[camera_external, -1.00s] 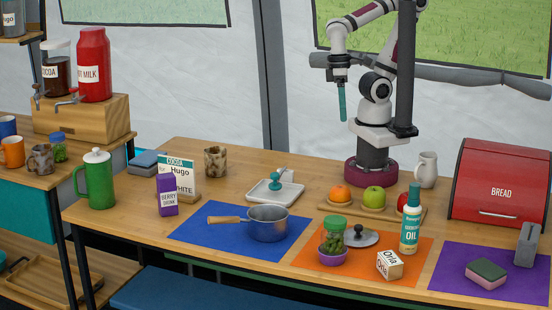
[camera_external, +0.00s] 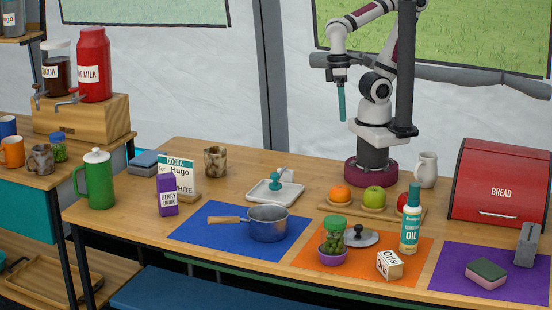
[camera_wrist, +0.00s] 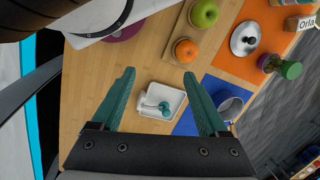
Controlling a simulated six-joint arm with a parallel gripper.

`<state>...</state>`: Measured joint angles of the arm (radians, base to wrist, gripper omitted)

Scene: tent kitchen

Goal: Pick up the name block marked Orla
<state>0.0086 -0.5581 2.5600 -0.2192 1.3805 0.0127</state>
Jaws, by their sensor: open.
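The name block marked Orla (camera_external: 389,265) is a small pale wooden block with a white label. It lies on the front part of the orange mat (camera_external: 422,247). In the wrist view the Orla block (camera_wrist: 306,22) shows at the top right edge, partly cut off. My gripper (camera_external: 342,116) has teal fingers and hangs high above the back of the table, far from the block. In the wrist view my gripper (camera_wrist: 160,75) is open, with nothing between its fingers; a white tray lies well below.
The oil bottle (camera_external: 410,222) stands close behind the block. A lid (camera_external: 362,238) and a green-topped jar in a purple bowl (camera_external: 332,254) are to its left. The purple mat (camera_external: 450,282) with a sponge (camera_external: 486,272) is to its right. A saucepan (camera_external: 268,224) sits on the blue mat.

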